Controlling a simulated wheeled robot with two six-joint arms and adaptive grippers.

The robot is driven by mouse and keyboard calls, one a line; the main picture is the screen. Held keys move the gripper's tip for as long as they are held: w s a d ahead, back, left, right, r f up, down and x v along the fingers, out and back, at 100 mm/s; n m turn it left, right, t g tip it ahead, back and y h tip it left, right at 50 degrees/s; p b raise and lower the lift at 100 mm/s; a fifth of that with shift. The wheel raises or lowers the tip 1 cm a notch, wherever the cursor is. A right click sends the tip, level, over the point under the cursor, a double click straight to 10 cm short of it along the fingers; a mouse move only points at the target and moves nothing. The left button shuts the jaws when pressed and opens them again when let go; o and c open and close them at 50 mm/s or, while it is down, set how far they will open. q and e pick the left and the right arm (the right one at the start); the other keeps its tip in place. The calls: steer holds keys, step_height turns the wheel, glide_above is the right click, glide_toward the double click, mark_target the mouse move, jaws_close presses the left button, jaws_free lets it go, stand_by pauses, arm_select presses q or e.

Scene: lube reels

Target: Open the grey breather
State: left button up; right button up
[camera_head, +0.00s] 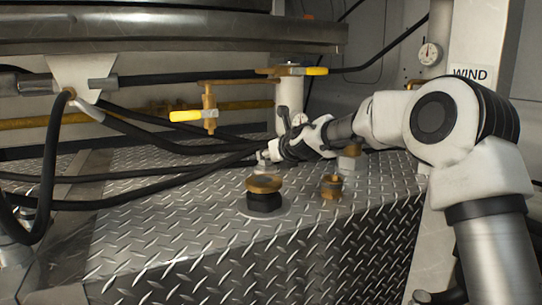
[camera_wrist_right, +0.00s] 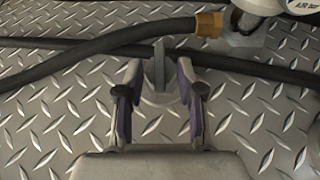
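A small grey fitting with an upright flat tab (camera_wrist_right: 159,66) on a round base, which I take to be the grey breather, stands on the tread-plate top. My right gripper (camera_wrist_right: 158,92) reaches down over it in the right wrist view. Its two fingers stand apart, one on each side of the tab, with a visible gap on both sides. In the head view my right gripper (camera_head: 268,153) is low over the tread plate behind the brass cap, and its fingertips and the fitting are small and hard to separate. My left gripper is not in view.
A brass cap on a black base (camera_head: 264,184) and a smaller brass fitting (camera_head: 331,187) stand on the tread plate (camera_head: 190,220). Black hoses (camera_head: 150,190) run close to my right gripper. A yellow-handled valve (camera_head: 188,115) and a white post (camera_head: 289,105) stand behind.

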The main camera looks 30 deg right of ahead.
steer(key=shift+s+r, duration=0.15)
steer(key=shift+s, duration=0.25)
steer(key=s, duration=1.2)
steer(key=shift+s+a, duration=0.15)
steer(key=shift+a, duration=0.15)
steer(key=shift+r, duration=0.1)
